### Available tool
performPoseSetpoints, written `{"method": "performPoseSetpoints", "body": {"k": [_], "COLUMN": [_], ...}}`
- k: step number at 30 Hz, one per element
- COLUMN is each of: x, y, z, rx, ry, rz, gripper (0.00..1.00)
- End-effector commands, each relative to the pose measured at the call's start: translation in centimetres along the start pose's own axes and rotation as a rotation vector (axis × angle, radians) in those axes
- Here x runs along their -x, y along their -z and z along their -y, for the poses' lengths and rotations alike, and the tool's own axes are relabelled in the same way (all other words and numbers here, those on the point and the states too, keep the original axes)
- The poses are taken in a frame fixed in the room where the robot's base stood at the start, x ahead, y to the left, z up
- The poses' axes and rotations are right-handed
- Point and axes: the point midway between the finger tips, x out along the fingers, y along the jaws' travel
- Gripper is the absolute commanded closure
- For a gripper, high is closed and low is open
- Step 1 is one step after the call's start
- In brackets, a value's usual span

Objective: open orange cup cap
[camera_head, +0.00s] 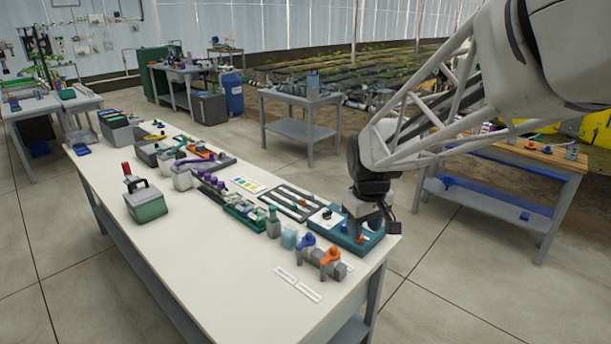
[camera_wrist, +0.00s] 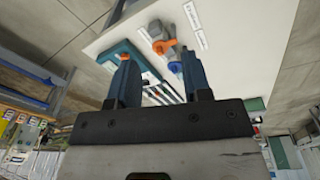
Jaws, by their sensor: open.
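A small orange piece (camera_head: 361,239), perhaps the orange cup cap, sits on the teal tray (camera_head: 345,243) near the right end of the white table. It is small and partly beside my gripper, so its shape is unclear. My gripper (camera_head: 366,226) is open, pointing down just above the tray. In the wrist view, my two fingers (camera_wrist: 158,60) are spread with nothing visibly held. The teal tray (camera_wrist: 118,50) lies past the left finger, and an orange spot (camera_wrist: 124,47) shows at that fingertip. Contact cannot be told.
An orange-handled valve (camera_head: 330,257) and a blue-handled valve (camera_head: 305,242) stand just in front of the tray. A pale blue block (camera_head: 289,238) and a slotted dark rack (camera_head: 291,203) are to the left. The table's right edge is close.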

Motion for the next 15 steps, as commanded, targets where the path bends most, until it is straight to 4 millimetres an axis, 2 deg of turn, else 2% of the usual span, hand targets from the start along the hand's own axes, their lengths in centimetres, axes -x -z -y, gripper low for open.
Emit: {"method": "performPoseSetpoints", "body": {"k": [3, 15], "x": [-1.6, -7.6], "y": [2.4, 9.7], "z": [-0.6, -2.2], "rx": [0.044, 0.200], "ry": [0.007, 0.032], "rz": [0.014, 0.052], "gripper": [0.55, 0.55]}}
